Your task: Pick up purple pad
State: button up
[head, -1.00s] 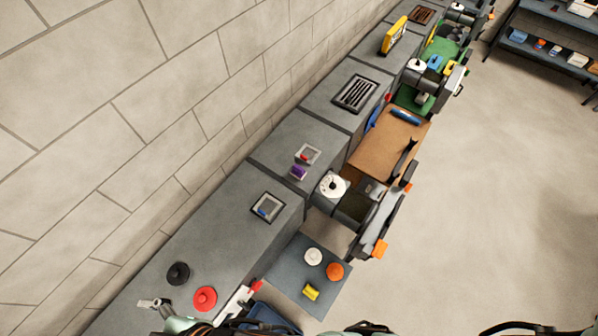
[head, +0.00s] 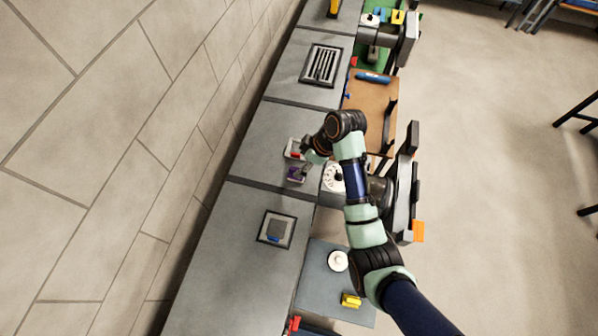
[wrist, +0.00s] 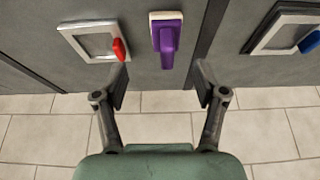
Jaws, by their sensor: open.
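The purple pad (wrist: 166,38) shows in the wrist view at upper middle, a purple handle on a pale-edged base on the dark grey top of the duct. In the head view the purple pad (head: 297,174) is small and partly covered by my gripper (head: 306,168). In the wrist view my gripper (wrist: 162,82) is open and empty, with its two fingers spread to either side. The pad lies between the finger lines, beyond the fingertips, and nothing is held. I cannot tell how high the fingers are above the surface.
A framed opening with a red piece (wrist: 95,42) is left of the pad. Another with a blue piece (wrist: 285,28) is right, past a seam. A white disc (head: 333,178) stands close by my arm. A grey tray (head: 322,284) holds a white knob and a yellow block.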

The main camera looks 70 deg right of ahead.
aim_at(296, 169)
jog(key=x, duration=0.4)
jog(key=a+x, duration=0.1)
jog(key=x, duration=0.1)
jog(key=shift+w+f, duration=0.1)
jog(key=shift+f, duration=0.05)
jog(key=shift+w+f, duration=0.15)
jog(key=shift+f, duration=0.1)
jog(key=c, duration=1.2)
